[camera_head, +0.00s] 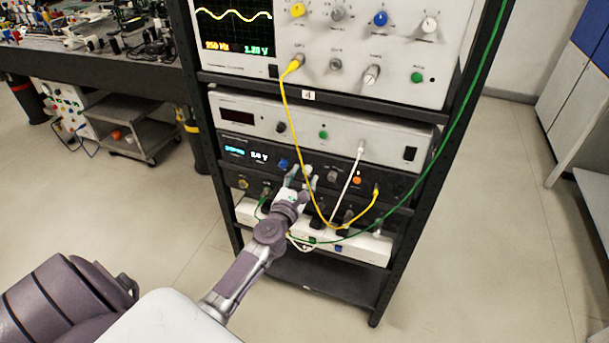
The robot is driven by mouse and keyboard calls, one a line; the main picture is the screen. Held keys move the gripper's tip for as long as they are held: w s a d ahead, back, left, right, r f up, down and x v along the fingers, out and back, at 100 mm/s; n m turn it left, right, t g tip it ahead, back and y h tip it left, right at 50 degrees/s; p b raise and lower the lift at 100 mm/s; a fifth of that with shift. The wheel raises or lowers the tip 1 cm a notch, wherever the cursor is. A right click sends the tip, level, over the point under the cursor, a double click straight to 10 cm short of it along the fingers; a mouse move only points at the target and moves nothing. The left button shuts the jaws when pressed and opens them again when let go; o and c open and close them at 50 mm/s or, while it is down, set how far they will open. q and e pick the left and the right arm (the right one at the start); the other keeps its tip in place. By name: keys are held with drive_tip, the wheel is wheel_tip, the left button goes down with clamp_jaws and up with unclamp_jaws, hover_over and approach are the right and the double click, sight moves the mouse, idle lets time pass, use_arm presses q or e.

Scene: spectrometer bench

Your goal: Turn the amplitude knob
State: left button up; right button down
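The black generator unit (234,142) sits in the rack and has a blue display reading about 5.0 V. Its front carries a blue knob (283,163), a pale knob (308,169), a grey knob (333,175) and an orange knob (357,180). Their labels are too small to read, so I cannot tell which is the amplitude knob. My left gripper (302,176) is at this panel, fingers apart, just below the pale knob and right of the blue one. I cannot tell whether it touches a knob. My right gripper is not in view.
A yellow cable (284,100) hangs from the oscilloscope (330,45) down past my gripper to the generator. A white cable (349,185) and a green cable (452,135) run close by on the right. A power strip (372,246) lies below.

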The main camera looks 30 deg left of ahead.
use_arm(q)
drive_tip(key=shift+w+a, duration=0.15)
drive_tip(key=shift+w, duration=0.45)
clamp_jaws()
